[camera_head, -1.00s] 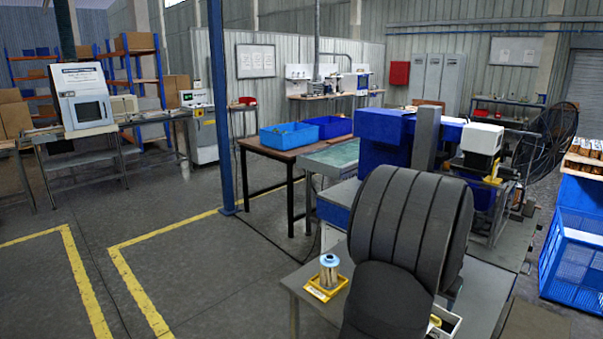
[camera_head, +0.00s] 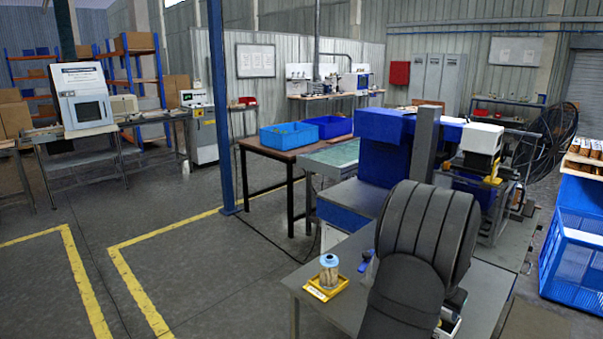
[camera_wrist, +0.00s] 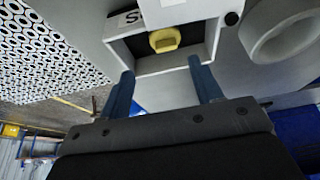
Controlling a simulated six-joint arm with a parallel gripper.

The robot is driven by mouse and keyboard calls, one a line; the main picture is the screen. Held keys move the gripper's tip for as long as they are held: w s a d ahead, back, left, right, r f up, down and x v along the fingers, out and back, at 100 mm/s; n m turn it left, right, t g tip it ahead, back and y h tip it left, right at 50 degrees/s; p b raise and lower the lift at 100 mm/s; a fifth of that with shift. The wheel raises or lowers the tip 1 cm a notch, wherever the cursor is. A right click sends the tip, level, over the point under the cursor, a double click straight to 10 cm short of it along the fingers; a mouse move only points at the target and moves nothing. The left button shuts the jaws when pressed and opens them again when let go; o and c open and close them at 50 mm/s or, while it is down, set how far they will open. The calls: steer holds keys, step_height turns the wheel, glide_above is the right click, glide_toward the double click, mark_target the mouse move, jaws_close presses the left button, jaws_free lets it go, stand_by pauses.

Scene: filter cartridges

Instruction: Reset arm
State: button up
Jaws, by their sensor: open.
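My gripper (camera_wrist: 163,88) is open in the wrist view, its two blue fingers apart with nothing between them. Beyond the fingertips is a pale open-topped box (camera_wrist: 195,55) with a yellow part (camera_wrist: 165,40) inside. In the head view my dark arm hides most of the gripper; a blue piece, probably a finger, shows at its left side. A filter cartridge (camera_head: 329,272) with a light blue top stands upright in a yellow tray (camera_head: 326,288) on the grey table, left of my arm.
The grey table (camera_head: 362,258) carries a machine with a blue housing (camera_head: 383,150) behind my arm. A light grey ring-shaped thing (camera_wrist: 282,30) is near the box. A blue crate (camera_head: 575,262) stands at right. Marked floor at left is clear.

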steer(key=s+d+r, duration=0.4)
steer(key=s+r, duration=0.2)
steer(key=s, duration=0.4)
steer(key=w+a+r, duration=0.3)
steer(key=w+a, duration=1)
steer(key=w+a+r, duration=0.4)
steer(key=w+a, duration=0.8)
steer(key=a, duration=0.2)
steer(key=shift+w, duration=0.35)
steer(key=shift+r, duration=0.1)
steer(key=shift+c, duration=0.2)
